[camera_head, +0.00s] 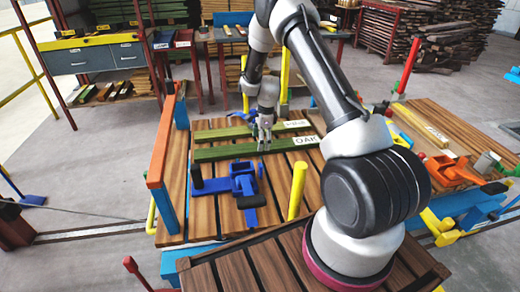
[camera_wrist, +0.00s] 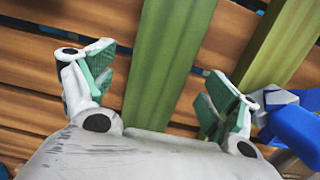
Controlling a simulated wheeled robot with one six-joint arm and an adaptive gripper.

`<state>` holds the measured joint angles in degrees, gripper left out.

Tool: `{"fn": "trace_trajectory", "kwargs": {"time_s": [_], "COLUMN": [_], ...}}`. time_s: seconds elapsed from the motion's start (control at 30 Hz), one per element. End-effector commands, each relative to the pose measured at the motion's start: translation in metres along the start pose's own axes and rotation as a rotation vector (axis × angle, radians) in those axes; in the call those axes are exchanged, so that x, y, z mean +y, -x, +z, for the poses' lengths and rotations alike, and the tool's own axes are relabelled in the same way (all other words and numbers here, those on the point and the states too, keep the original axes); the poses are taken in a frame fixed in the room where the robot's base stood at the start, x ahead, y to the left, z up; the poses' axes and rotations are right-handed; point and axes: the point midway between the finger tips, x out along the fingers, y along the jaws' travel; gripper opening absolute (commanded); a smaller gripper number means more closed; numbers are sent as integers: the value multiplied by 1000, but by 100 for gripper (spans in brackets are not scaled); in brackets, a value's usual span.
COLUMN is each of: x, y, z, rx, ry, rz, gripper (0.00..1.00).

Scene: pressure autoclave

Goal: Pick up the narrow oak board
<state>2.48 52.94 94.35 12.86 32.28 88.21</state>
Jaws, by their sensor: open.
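Two long green boards lie side by side on the slatted table. The nearer board (camera_head: 225,154) has a white label reading "OAK" at its right end. My gripper (camera_head: 264,145) points down over the boards. In the wrist view my gripper (camera_wrist: 160,88) is open, with one green board (camera_wrist: 168,60) running between its green-padded fingers. A second green board (camera_wrist: 275,45) passes beside the right finger, on the side of the blue clamp. I cannot tell contact or which board is narrower.
A blue clamp (camera_head: 243,182) sits just in front of the boards and also shows in the wrist view (camera_wrist: 298,128). A yellow post (camera_head: 298,190) stands at right front. An orange-topped rail (camera_head: 161,140) borders the table's left. An orange clamp (camera_head: 452,172) lies on the right table.

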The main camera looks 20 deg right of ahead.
Motion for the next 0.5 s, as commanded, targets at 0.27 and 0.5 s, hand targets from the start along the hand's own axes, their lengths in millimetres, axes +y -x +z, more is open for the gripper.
{"fn": "trace_trajectory", "kwargs": {"time_s": [0.27, 0.5], "x": [0, 0], "y": [-24, -24], "z": [0, 0], "rx": [0, 0], "ry": [1, 1], "rz": [0, 0], "gripper": [88, 73]}}
